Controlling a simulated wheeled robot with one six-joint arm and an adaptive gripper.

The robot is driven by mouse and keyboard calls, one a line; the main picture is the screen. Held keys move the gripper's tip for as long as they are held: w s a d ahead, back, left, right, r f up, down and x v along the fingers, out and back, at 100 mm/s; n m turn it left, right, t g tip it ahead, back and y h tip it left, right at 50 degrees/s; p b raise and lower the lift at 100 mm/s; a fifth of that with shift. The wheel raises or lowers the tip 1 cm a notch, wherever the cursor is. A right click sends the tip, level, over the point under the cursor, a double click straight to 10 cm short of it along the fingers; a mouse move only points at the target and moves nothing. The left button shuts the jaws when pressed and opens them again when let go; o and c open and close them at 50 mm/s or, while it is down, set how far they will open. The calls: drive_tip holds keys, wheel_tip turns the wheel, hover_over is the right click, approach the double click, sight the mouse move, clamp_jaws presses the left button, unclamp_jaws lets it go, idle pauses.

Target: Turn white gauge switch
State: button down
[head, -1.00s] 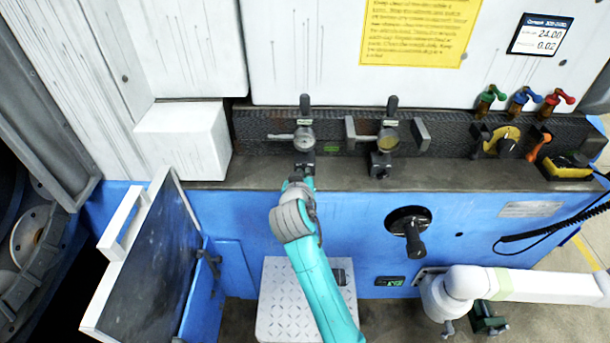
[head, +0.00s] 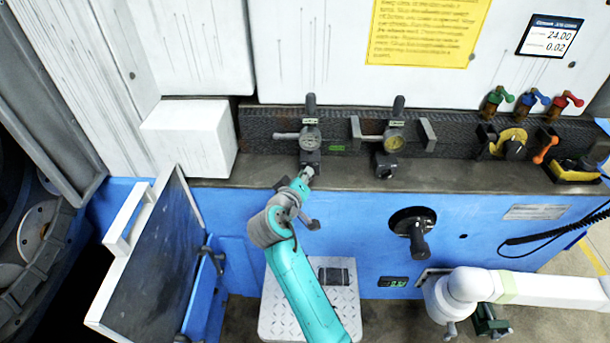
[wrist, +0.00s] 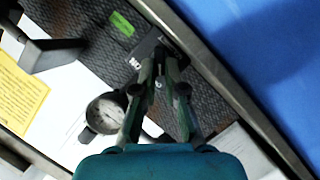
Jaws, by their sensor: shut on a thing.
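The white-faced gauge (head: 311,139) is on the dark textured panel, left of a yellow-faced gauge (head: 392,138). Its dark switch (head: 309,158) sits just below it, above the grey ledge. My gripper (head: 307,173) reaches up to the switch from the front. In the wrist view, my gripper (wrist: 168,68) has its fingertips shut on the dark switch (wrist: 147,47), beside the white dial (wrist: 107,112). The fingers partly hide the switch, and its exact angle is hard to tell.
A grey ledge (head: 350,176) runs below the gauges. Green, blue and red valves (head: 532,100) are at the right. A black rotary handle (head: 416,235) is on the blue front. An open door panel (head: 150,255) stands at the left.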

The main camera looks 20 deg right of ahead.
idle(0.4)
drive_tip(key=c, duration=1.5)
unclamp_jaws()
drive_tip(key=v, duration=1.2)
drive_tip(key=shift+a+f, duration=0.1)
drive_tip(key=shift+f, duration=0.05)
